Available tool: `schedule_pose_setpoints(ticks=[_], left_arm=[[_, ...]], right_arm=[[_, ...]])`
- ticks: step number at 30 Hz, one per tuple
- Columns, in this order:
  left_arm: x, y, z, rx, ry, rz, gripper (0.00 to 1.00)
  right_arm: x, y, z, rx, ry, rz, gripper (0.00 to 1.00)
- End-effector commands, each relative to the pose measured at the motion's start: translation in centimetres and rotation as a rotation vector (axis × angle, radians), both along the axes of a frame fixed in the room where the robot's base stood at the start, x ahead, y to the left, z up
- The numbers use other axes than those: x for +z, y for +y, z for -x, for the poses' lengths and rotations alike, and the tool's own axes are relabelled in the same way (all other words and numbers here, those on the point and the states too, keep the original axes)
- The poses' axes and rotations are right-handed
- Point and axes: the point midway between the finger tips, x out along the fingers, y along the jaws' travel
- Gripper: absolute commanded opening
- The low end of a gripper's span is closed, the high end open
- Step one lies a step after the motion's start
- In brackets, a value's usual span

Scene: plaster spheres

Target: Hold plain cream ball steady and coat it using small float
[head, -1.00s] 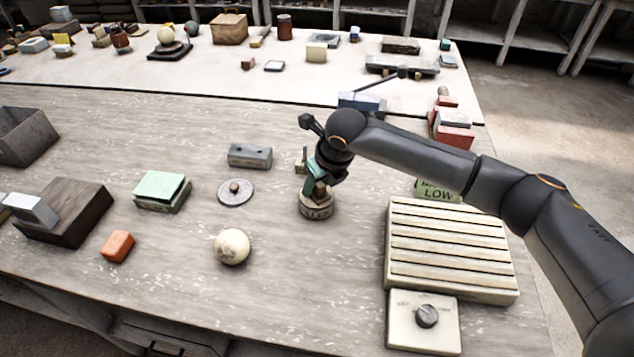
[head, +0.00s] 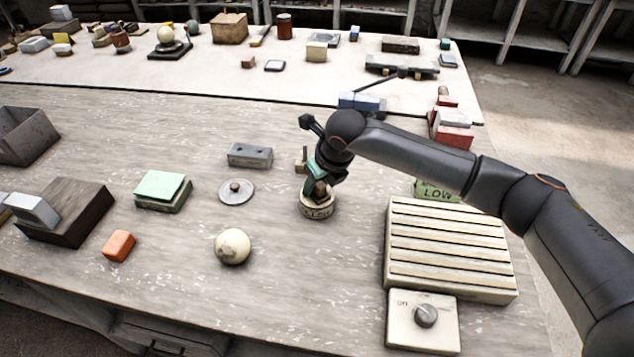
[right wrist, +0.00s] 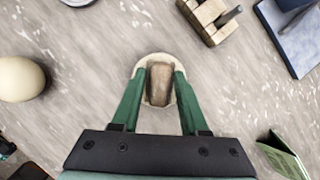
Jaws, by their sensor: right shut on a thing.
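The plain cream ball (head: 232,246) rests on the table's front part, with a few darker marks on its surface. It also shows at the left edge of the right wrist view (right wrist: 22,79). My right gripper (head: 318,190) points down to the right of the ball, apart from it. Its green fingers (right wrist: 160,82) are shut on a brown wooden grip. This grip stands over a round, pale base (head: 317,208) with partly readable dark lettering on its side. I take this to be the small float; its underside is hidden. My left gripper is not in view.
A slatted cream rack (head: 450,248) and a knob box (head: 422,320) stand at the right. A grey disc (head: 236,191), a grey block (head: 250,155), a green-topped block (head: 162,190) and an orange block (head: 119,246) lie around the ball. Table in front of the ball is clear.

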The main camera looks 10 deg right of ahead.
Motion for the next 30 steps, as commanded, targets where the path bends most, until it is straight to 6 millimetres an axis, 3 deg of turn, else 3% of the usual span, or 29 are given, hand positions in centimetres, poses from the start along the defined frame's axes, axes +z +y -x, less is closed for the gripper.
schedule_pose_setpoints(ticks=[20,30], left_arm=[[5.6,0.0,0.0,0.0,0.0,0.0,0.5],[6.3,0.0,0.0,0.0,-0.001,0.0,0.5]], right_arm=[[4.9,0.0,0.0,0.0,0.001,0.0,0.0],[6.9,0.0,0.0,0.0,0.0,0.0,0.0]])
